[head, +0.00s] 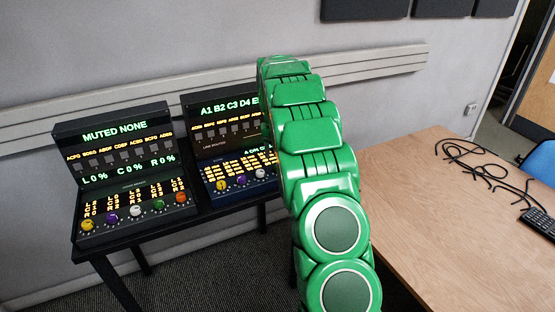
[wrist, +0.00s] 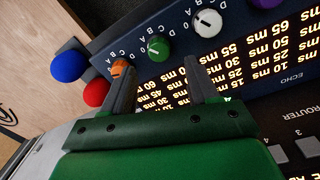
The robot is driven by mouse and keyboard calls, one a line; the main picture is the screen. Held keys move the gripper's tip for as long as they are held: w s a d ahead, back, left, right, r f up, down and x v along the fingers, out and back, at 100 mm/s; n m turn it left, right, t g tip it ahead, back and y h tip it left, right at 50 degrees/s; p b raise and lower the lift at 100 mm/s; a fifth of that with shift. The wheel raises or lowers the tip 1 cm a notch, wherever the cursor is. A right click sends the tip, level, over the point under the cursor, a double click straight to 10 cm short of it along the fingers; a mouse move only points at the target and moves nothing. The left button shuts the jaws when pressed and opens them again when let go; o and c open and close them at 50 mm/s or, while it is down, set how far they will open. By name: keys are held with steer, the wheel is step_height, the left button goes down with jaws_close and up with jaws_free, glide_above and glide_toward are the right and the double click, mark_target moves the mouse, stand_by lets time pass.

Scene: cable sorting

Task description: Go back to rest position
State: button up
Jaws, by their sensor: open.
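My gripper (wrist: 160,66) shows in the wrist view with its two dark fingers apart and nothing held between them. It is over a dark blue console panel marked ECHO. A green knob (wrist: 159,48) shows between the fingertips; I cannot tell if they touch it. An orange knob (wrist: 119,67) shows by the left finger, and a white knob (wrist: 208,23) shows above the right one. In the head view my green arm reaches up and over the right console (head: 235,183), hiding its right part. The gripper itself is hidden there.
The left console (head: 122,205) reads MUTED NONE and stands beside the right console on a black stand (head: 190,222). A wooden table (head: 430,215) at right carries loose black cables (head: 490,165) and a keyboard (head: 538,220). Blue (wrist: 69,66) and red (wrist: 96,92) balls show in the wrist view.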

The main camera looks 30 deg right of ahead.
steer(key=shift+r, duration=1.15)
steer(key=shift+a, duration=0.1)
steer(key=shift+s+a+r, duration=0.2)
steer(key=shift+s+r, duration=0.05)
steer(key=shift+s, duration=0.05)
steer(key=s+a+r+n, duration=0.1)
steer(key=s+a+r, duration=0.35)
steer(key=s, duration=0.35)
steer(key=s+a+r, duration=0.3)
steer(key=s+a, duration=0.3)
steer(key=s, duration=0.2)
steer(key=s+a+r+n, duration=0.1)
steer(key=s+a+r, duration=0.35)
steer(key=s, duration=0.25)
steer(key=s+a+f, duration=0.1)
steer(key=s+a, duration=0.2)
steer(key=s, duration=0.7)
steer(key=s+a+f+n+g, duration=0.1)
steer(key=s+a, duration=0.2)
steer(key=s, duration=0.6)
steer(key=s+a+f+n, duration=0.1)
steer(key=s+a, duration=0.1)
steer(key=s, duration=0.8)
steer(key=shift+s+a+f+g+y, duration=0.3)
steer(key=shift+a+f, duration=0.1)
